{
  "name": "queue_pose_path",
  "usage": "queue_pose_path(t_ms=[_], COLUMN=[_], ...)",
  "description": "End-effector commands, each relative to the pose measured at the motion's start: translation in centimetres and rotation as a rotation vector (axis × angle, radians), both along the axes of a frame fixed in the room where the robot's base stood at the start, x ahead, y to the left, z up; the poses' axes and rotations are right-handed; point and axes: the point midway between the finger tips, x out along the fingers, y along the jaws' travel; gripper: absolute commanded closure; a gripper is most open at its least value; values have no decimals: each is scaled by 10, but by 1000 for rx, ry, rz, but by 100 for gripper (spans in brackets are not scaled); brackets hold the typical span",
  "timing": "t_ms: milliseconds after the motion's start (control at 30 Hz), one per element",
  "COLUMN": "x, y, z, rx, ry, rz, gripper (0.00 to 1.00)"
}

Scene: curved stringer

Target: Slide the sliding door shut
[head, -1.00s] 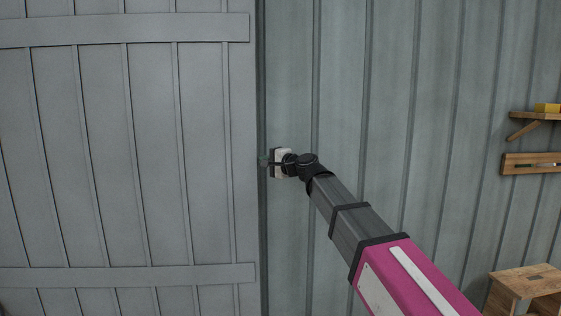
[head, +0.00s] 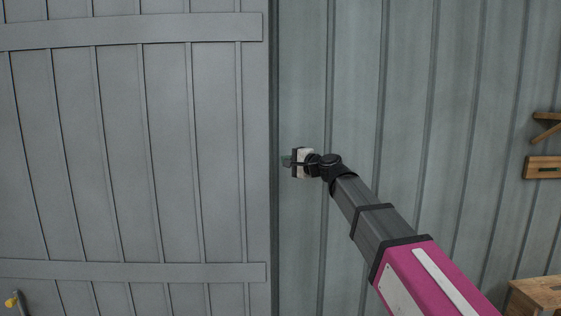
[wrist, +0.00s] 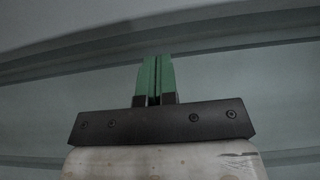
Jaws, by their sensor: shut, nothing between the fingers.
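The sliding door (head: 170,150) is a large grey panel with vertical boards and two cross battens, filling the left of the head view. Its right edge stands just left of my gripper (head: 286,161). My gripper is shut and empty, with its green fingers pointing left toward that edge. In the wrist view the green fingertips (wrist: 156,62) are together in front of grey-green ribbed surfaces. I cannot tell whether the fingertips touch the door edge.
A ribbed grey-green wall (head: 400,120) runs behind and right of my arm. A wooden stool (head: 535,293) stands at lower right, and a wooden wall rack (head: 543,167) hangs above it. A small yellow-ended object (head: 14,300) shows at lower left.

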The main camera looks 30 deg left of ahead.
Motion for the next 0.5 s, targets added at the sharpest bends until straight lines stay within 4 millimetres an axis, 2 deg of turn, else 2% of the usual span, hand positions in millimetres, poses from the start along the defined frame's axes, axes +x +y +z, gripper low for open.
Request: queue_pose_path(t_ms=[33,200,333,500], x=[-5,-13,-16,-19], y=[-16,-52,-74,-92], z=[-1,-1,0,0], rx=[1,2,2,1], ry=[0,0,0,0], rz=[-2,-4,-3,-3], gripper=[100,100,100,100])
